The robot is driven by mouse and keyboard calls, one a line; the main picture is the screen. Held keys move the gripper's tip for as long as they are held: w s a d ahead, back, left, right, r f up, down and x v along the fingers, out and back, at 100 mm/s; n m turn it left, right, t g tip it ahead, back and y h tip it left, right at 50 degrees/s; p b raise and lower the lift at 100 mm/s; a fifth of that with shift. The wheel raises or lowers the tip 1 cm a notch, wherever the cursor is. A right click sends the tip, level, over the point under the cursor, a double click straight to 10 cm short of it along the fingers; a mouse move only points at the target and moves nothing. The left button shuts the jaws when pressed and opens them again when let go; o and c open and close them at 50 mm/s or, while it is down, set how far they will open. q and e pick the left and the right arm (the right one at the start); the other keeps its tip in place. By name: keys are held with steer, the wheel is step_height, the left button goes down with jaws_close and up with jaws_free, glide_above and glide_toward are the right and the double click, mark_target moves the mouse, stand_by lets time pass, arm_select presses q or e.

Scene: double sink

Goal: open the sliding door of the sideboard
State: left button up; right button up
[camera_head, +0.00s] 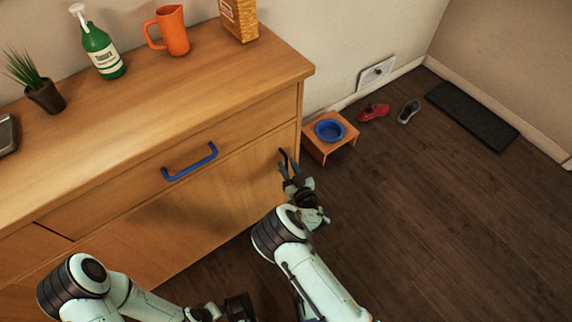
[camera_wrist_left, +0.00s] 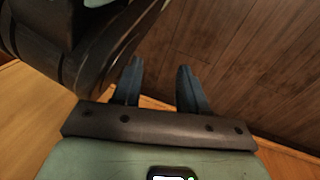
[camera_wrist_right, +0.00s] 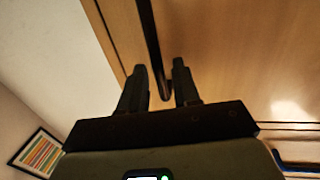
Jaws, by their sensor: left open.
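The sideboard (camera_head: 215,95) is wooden. Below its top drawer is a broad plain front panel, the door (camera_head: 185,225). A dark bar handle (camera_head: 283,157) stands upright near the door's right edge. My right gripper (camera_head: 289,172) is at this handle. In the right wrist view the handle (camera_wrist_right: 151,42) runs down between the two fingertips (camera_wrist_right: 160,72); whether they press on it is unclear. My left gripper (camera_head: 238,307) is low in front of the sideboard, partly cut off. In the left wrist view its fingers (camera_wrist_left: 160,82) are apart and empty.
A blue handle (camera_head: 190,162) is on the drawer. A plant, green spray bottle (camera_head: 103,52), orange jug (camera_head: 172,32) and box stand on top. A small wooden stand with a blue bowl (camera_head: 330,130) is beside the sideboard's right end.

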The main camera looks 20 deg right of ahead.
arm_select(q)
steer(key=shift+s+f, duration=0.4)
steer(key=shift+s, duration=0.15)
arm_select(e)
steer(key=shift+w+a, duration=0.15)
steer(key=shift+w, duration=0.65)
jaws_close()
steer(key=shift+a, duration=0.1)
